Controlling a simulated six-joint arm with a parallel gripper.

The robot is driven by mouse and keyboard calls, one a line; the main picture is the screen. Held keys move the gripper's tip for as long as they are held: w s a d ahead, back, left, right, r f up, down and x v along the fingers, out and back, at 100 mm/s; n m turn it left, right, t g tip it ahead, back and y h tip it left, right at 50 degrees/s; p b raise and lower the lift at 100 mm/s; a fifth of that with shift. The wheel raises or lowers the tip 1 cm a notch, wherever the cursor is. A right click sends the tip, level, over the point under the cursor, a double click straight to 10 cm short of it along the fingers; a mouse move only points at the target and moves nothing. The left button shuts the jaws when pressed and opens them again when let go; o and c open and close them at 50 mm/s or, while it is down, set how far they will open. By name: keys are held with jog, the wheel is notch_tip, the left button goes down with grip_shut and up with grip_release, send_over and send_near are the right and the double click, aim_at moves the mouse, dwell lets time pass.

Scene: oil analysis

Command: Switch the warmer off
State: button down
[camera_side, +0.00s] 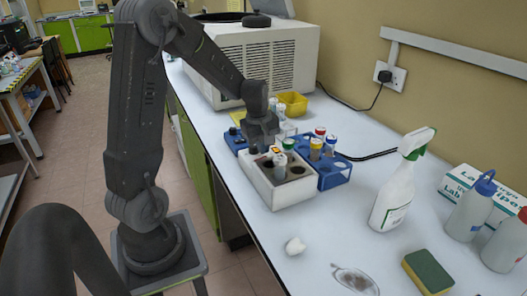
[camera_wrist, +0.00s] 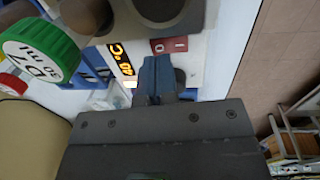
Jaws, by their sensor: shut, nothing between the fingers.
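The warmer (camera_side: 292,193) is a white block with dark wells, standing on the bench in the side view. A green-capped vial (camera_side: 288,144) stands in it; its green cap (camera_wrist: 38,48) is close at the left in the wrist view. The wrist view shows the warmer's lit orange display (camera_wrist: 122,60) and a small red rocker switch (camera_wrist: 169,45) marked with a circle and a bar. I cannot tell which side is pressed. My gripper (camera_wrist: 157,62) is shut and empty, its blue fingertips just below the switch in the picture. I cannot tell whether they touch the warmer. My gripper (camera_side: 262,148) hides that end in the side view.
A blue rack (camera_side: 335,177) with several capped vials stands right beside the warmer. Behind are a yellow bin (camera_side: 293,103) and a large white machine (camera_side: 255,60). A spray bottle (camera_side: 394,195) stands to the right. The bench in front of the warmer is mostly clear.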

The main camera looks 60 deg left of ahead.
jog(key=shift+w+f, duration=0.15)
jog(key=shift+f, duration=0.8)
jog(key=shift+f, duration=0.3)
jog(key=shift+s+r, duration=0.1)
jog(key=shift+s, duration=0.7)
jog(key=shift+r, duration=0.15)
